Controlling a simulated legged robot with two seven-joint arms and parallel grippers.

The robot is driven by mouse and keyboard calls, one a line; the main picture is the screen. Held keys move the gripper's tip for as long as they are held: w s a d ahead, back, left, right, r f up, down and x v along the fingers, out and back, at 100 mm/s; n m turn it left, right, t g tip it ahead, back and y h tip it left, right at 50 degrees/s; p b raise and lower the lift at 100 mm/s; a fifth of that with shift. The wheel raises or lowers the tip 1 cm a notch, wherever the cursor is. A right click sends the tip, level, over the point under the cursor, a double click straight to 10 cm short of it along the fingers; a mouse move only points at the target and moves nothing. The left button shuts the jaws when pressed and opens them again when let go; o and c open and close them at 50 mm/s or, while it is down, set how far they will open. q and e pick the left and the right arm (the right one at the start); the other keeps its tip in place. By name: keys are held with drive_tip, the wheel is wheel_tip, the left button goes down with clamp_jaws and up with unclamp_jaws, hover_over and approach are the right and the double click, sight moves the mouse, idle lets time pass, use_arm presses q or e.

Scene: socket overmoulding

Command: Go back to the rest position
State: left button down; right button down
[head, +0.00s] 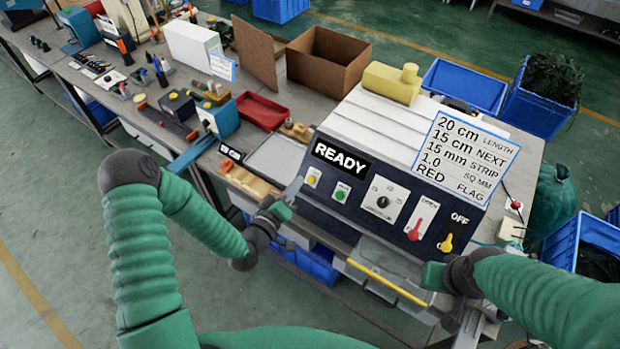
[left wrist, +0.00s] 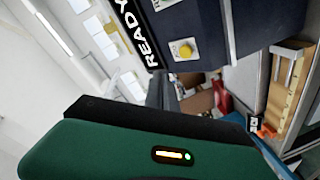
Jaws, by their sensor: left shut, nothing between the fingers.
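My left gripper (head: 292,190) is shut and empty. It is in front of the left end of a machine's dark control panel (head: 375,200), close to the yellow button (head: 311,181). In the left wrist view the panel and its yellow button (left wrist: 185,50) fill the upper middle, with the dark gripper body below. My right arm (head: 540,290) comes in from the right. My right gripper (head: 462,318) hangs low in front of the panel's right end, and its fingers are too unclear to tell open from shut.
The panel carries a READY sign (head: 341,159), a green button, a dial, a red lever (head: 416,229) and a yellow knob (head: 446,243). A long bench with tools and a red tray (head: 262,110) runs to the upper left. Blue crates (head: 464,87) stand behind. The floor at left is clear.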

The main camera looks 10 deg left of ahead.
use_arm(q)
drive_tip(key=s+f+m+g+y+b, duration=0.1)
drive_tip(key=s+f+m+g+b, duration=0.2)
drive_tip(key=s+f+m+g, duration=0.35)
drive_tip(key=s+a+r+g+y, duration=0.1)
drive_tip(key=s+r+g, duration=0.2)
drive_tip(key=s, duration=0.4)
drive_tip(key=s+a+r+m+g+y+b, duration=0.1)
drive_tip(key=s+r+g+y, duration=0.1)
drive_tip(key=s, duration=0.5)
drive_tip(key=shift+a+r+g+b, duration=0.15)
drive_tip(key=shift+r+g+b, duration=0.25)
drive_tip(key=shift+g, duration=0.75)
drive_tip(key=shift+w+a, duration=0.1)
drive_tip(key=shift+a, duration=0.1)
